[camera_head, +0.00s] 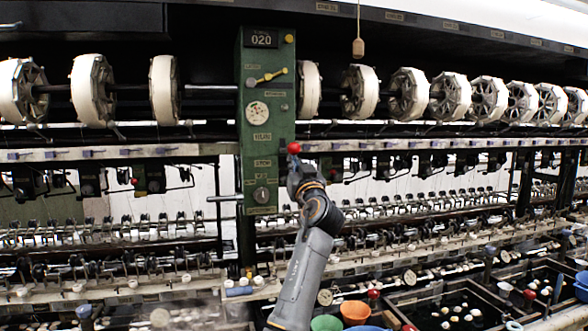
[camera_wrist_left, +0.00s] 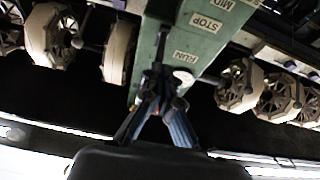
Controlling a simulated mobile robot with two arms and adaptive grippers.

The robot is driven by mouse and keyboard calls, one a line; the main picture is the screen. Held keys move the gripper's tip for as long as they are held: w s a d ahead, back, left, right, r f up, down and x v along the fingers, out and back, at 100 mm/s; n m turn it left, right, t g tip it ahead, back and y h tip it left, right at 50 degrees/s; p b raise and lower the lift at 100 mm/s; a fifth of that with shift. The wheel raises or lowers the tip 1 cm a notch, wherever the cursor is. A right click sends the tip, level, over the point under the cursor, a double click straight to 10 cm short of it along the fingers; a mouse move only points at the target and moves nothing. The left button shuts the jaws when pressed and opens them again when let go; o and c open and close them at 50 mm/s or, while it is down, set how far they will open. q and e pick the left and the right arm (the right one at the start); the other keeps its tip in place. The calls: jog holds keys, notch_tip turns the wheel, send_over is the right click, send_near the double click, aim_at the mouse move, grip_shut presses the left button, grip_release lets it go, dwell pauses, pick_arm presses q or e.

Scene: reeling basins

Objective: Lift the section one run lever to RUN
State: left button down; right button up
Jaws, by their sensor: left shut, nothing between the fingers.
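The green control post (camera_head: 255,105) stands in the middle of the head view, with a 020 display at its top. A red ball knob (camera_head: 294,147) shows at the post's right edge, roughly level with the plates on its lower half. My left gripper (camera_head: 294,166) is just below the knob, shut and empty; I cannot tell whether it touches the lever. In the left wrist view, its closed fingers (camera_wrist_left: 158,72) lie before the green post (camera_wrist_left: 190,40), near RUN and STOP plates. A dark bar rises past the fingertips. The knob is not distinguishable there. My right gripper is not in view.
A yellow-ended handle (camera_head: 268,77) and a round dial are higher on the post. Pale reels (camera_head: 92,90) line both sides. A wooden pull (camera_head: 358,47) hangs at upper right. Coloured bowls (camera_head: 355,311) and dark basins (camera_head: 440,303) lie below.

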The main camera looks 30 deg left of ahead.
pick_arm(q)
jog(key=f+b+v, duration=0.1)
jog(key=b+v, duration=0.9)
jog(key=v, duration=0.6)
jog(key=shift+f, duration=0.15)
jog(key=shift+w+f, duration=0.1)
